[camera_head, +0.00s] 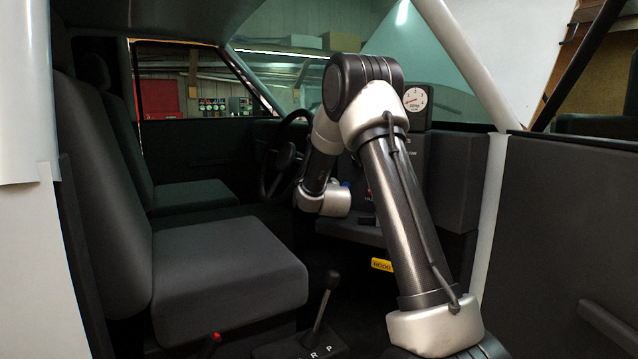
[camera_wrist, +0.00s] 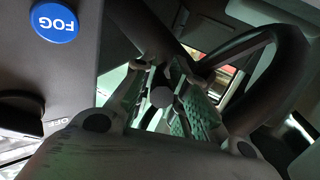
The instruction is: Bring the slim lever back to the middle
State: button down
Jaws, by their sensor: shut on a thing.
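In the wrist view the round grey end of what looks like the slim lever (camera_wrist: 161,97) shows between the fingers of my gripper (camera_wrist: 168,88). The fingers, with green ribbed pads, are shut on it beside the dark steering wheel rim. Most of the lever's shaft is hidden, so its angle cannot be told. In the head view my arm reaches through the door opening to the dash, and my fingers and the lever are hidden behind my own wrist.
The steering wheel (camera_head: 285,155) stands behind my wrist. A blue FOG button (camera_wrist: 55,22) is on the panel at upper left. A floor shifter (camera_head: 325,300), a red-tipped lever (camera_head: 214,338), the near seat (camera_head: 225,265) and a yellow HOOD handle (camera_head: 382,265) lie lower.

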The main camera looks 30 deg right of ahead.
jog(key=shift+s+r+g, duration=0.15)
jog(key=shift+r+g, duration=0.65)
jog(key=shift+r, duration=0.15)
jog(key=c, duration=1.4)
grip_release()
jog(key=shift+s, duration=0.1)
jog(key=v, duration=1.1)
jog(key=shift+s, duration=0.45)
